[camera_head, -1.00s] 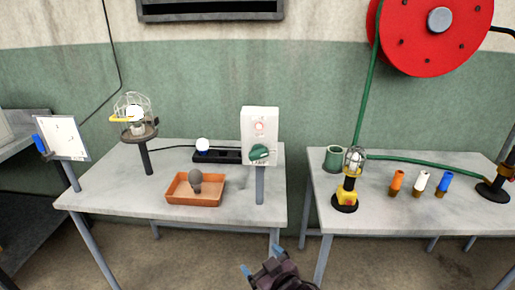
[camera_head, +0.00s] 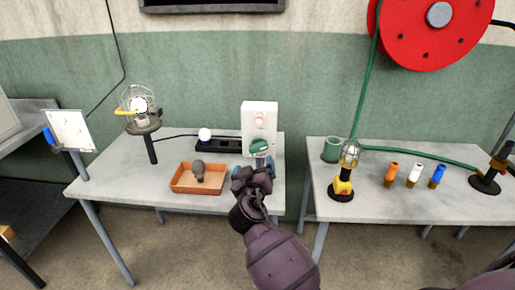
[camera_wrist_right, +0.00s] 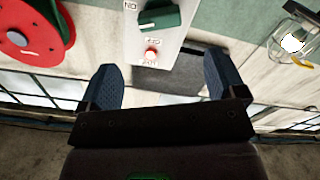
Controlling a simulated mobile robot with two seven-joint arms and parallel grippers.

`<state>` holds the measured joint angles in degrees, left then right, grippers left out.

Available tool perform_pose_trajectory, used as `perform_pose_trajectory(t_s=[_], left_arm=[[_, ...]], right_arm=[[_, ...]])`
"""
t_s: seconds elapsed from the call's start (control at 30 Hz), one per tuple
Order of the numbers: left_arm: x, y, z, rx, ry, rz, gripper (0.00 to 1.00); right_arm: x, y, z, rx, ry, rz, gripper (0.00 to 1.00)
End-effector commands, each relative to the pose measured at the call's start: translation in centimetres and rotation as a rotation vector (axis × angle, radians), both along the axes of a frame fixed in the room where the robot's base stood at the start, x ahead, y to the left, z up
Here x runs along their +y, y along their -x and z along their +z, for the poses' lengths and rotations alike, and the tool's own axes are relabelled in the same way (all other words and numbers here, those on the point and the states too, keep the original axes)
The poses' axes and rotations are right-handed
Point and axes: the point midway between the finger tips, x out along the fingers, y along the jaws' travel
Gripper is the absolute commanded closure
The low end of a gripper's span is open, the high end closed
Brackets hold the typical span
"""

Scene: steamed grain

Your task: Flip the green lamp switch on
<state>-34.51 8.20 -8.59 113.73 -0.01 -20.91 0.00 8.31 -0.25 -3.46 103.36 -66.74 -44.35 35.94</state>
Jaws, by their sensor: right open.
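My right gripper (camera_head: 254,168) is open and empty, just below and in front of the switch in the head view. In the right wrist view the switch (camera_wrist_right: 158,18) lies beyond the open fingers (camera_wrist_right: 165,82), near the top edge, beside an upside-down "ON" label. I see no contact. My left gripper is not in view.
A caged lamp with a white bulb (camera_head: 139,105) stands at the left table's back left. An orange tray (camera_head: 180,190) holds a grey bulb. A white bulb (camera_head: 205,134) sits by a black strip. The right table (camera_head: 400,209) bears a yellow caged lamp (camera_head: 343,186) and several coloured pieces.

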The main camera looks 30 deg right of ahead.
Motion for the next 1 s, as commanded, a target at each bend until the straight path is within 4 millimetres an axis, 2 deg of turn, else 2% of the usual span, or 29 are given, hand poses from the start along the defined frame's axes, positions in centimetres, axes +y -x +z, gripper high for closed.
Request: perform_pose_trajectory(t_s=[0.5,0.7,1.0], left_arm=[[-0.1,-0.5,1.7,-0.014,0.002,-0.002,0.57],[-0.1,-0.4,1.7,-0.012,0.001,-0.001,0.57],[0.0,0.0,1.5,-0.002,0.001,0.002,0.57]], right_arm=[[-4.5,-6.7,0.2,0.001,0.003,0.001,0.11],[-5.4,-8.1,0.0,0.001,0.001,0.001,0.11],[-5.7,-8.4,0.0,0.001,0.000,0.002,0.11]])
